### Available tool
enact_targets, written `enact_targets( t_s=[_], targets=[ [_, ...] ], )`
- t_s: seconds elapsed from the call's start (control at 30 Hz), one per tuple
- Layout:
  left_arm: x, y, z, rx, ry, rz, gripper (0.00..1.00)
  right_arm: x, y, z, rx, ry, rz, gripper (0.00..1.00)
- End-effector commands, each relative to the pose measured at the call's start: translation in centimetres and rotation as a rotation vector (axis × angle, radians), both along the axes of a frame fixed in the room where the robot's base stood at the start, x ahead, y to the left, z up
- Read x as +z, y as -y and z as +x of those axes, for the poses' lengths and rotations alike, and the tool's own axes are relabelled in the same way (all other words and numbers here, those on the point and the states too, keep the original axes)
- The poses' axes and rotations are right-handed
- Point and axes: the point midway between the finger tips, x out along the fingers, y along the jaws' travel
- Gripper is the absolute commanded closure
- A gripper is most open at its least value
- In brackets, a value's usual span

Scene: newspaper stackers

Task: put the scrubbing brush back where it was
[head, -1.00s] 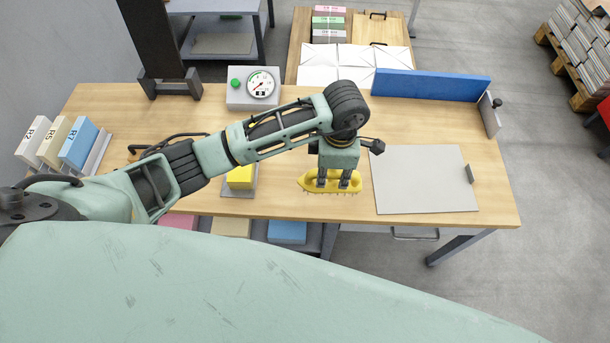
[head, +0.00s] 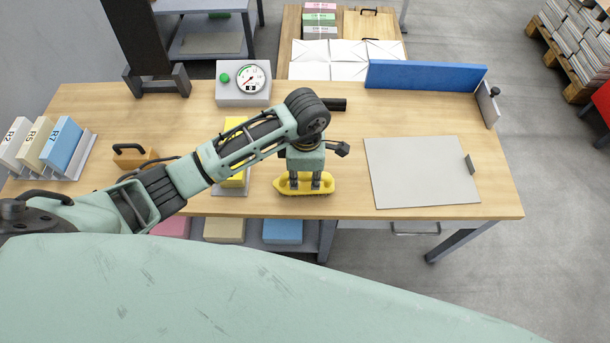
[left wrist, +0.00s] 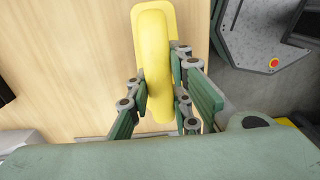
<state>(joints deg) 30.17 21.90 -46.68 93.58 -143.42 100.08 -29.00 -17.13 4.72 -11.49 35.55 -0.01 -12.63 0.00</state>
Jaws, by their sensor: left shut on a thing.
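The scrubbing brush (head: 290,187) is yellow, long and rounded, near the front edge of the wooden table (head: 350,205), left of the grey board. My left gripper (head: 305,187) points down and is shut on the middle of the brush. In the left wrist view the brush (left wrist: 153,50) lies between the two green fingers (left wrist: 160,105). I cannot tell whether its underside touches the table. My right gripper is not in view.
A grey board (head: 420,172) lies right of the brush. A yellow block (head: 236,122) on a grey stand is to the left, partly behind my arm. A gauge box (head: 243,90) and a blue barrier (head: 425,75) stand behind. Bare table surrounds the brush.

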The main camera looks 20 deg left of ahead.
Motion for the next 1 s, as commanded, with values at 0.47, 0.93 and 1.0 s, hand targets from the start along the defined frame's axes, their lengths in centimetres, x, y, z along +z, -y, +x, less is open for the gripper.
enact_targets(
  t_s=[0.47,0.93,1.0],
  targets=[
    [-0.2,0.0,0.0,0.0,0.0,0.0,0.62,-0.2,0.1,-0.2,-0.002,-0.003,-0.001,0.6],
    [4.9,0.0,0.3,-0.002,0.008,0.001,0.62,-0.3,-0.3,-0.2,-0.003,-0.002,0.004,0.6],
    [6.4,0.1,0.3,-0.002,0.007,0.0,0.62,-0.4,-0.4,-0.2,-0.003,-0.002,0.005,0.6]
  ],
)
